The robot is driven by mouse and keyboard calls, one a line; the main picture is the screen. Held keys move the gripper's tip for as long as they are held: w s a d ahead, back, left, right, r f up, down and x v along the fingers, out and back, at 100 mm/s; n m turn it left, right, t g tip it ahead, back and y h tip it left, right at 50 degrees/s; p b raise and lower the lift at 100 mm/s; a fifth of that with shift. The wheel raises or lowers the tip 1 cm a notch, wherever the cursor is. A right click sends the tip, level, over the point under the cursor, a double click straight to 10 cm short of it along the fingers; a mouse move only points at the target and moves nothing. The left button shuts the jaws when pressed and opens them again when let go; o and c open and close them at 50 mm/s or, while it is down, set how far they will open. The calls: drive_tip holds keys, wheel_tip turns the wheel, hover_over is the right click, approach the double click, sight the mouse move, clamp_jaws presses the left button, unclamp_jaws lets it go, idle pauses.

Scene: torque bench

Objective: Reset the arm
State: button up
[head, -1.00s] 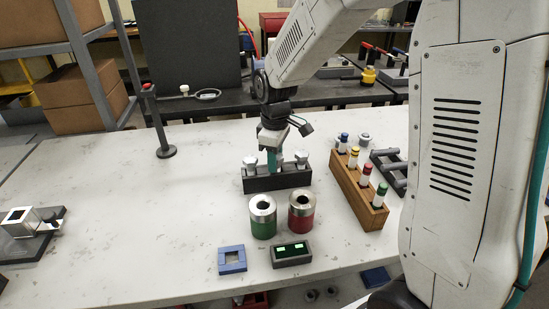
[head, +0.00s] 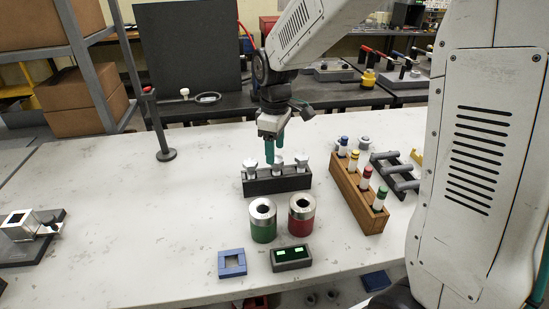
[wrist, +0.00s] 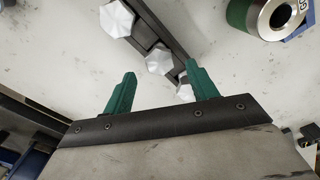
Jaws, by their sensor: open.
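My gripper (head: 274,148) hangs above the black holder in the head view, its two green fingers pointing down. In the wrist view my gripper (wrist: 158,88) is open, with nothing between its fingers. The black holder (head: 277,184) stands on the white bench and carries silver hexagonal-headed pieces (head: 250,166) in a row. The wrist view shows the hexagonal heads (wrist: 117,19) beyond the fingers, apart from them.
A green cylinder (head: 263,220) and a red cylinder (head: 302,215) stand in front of the holder. A wooden rack (head: 352,196) with colour-capped pieces is at right. A thin post (head: 160,125) stands at left. The bench's left middle is clear.

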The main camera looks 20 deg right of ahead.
drive_tip(key=shift+r, duration=1.5)
drive_tip(key=shift+m, duration=0.3)
drive_tip(key=s+d+r+m, duration=0.1)
drive_tip(key=s+r+m, duration=0.1)
drive_tip(key=s, duration=0.7)
drive_tip(key=s+d+r+m+t, duration=0.1)
drive_tip(key=s+m, duration=0.3)
drive_tip(key=s, duration=0.5)
drive_tip(key=s+d+r+m, duration=0.1)
drive_tip(key=s+r+m, duration=0.2)
drive_tip(key=s, duration=0.7)
drive_tip(key=shift+r, duration=0.25)
